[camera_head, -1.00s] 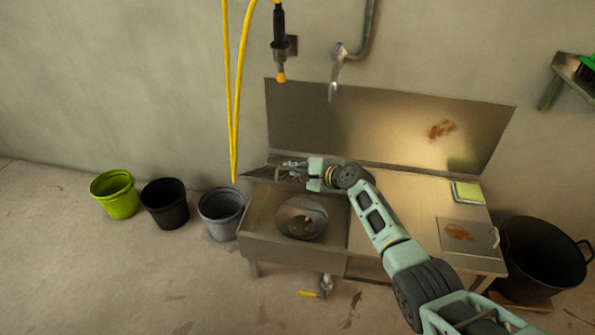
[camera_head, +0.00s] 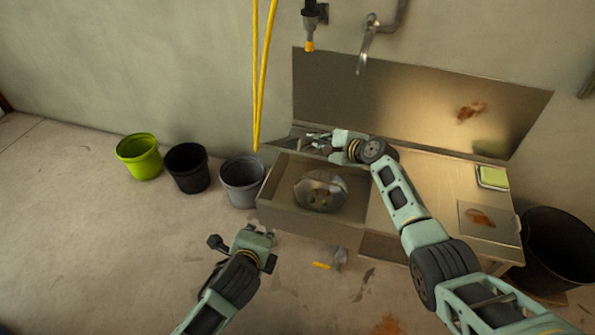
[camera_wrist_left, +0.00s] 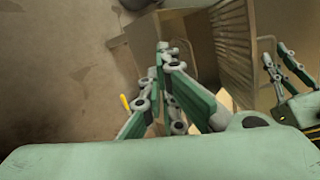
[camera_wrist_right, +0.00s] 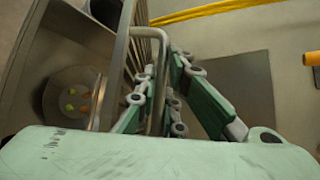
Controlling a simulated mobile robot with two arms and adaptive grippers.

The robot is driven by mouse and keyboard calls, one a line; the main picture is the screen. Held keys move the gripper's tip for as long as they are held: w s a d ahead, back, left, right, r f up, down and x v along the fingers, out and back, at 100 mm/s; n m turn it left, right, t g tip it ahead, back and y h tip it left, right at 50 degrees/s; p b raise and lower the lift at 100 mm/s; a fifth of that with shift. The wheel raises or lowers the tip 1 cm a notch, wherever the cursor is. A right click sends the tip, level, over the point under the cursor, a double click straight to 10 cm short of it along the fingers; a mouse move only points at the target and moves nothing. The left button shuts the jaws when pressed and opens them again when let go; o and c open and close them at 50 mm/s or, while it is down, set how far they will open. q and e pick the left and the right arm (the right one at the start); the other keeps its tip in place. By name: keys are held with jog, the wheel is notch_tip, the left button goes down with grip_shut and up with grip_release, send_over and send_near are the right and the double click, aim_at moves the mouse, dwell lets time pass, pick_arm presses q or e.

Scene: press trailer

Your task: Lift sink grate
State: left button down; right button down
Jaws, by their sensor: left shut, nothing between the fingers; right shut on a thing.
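The sink grate is a barred metal rack; in the head view a dark part of it (camera_head: 286,143) shows at the back left of the sink (camera_head: 277,208). In the right wrist view its bars and frame (camera_wrist_right: 121,50) stand tilted up beside the basin. My right gripper (camera_head: 314,142) is shut on the grate's frame; it also shows in the right wrist view (camera_wrist_right: 160,76). My left gripper (camera_head: 262,238) is shut and empty, in front of the sink's left front corner. The left wrist view shows the grate (camera_wrist_left: 233,45) to the right of the left fingers (camera_wrist_left: 165,52).
A round metal bowl (camera_head: 313,188) with small coloured things lies in the basin. Green (camera_head: 139,157), black (camera_head: 187,168) and grey (camera_head: 242,182) buckets stand left of the sink. A yellow hose (camera_head: 262,75) hangs behind. A yellow-handled valve (camera_head: 322,265) is below the sink.

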pick_arm(q)
jog(key=w+d+m+t+h, duration=0.1)
jog(key=w+d+m, duration=0.4)
jog(key=w+m, duration=0.3)
jog(key=w+d+m+t+h, duration=0.1)
jog(key=w+d+m+h, duration=0.1)
jog(key=w+d+m, duration=0.3)
jog(key=shift+w+r+m+t, duration=0.35)
jog(key=shift+w+m, duration=1.65)
jog(key=shift+w, duration=2.15)
jog(key=shift+d, duration=0.1)
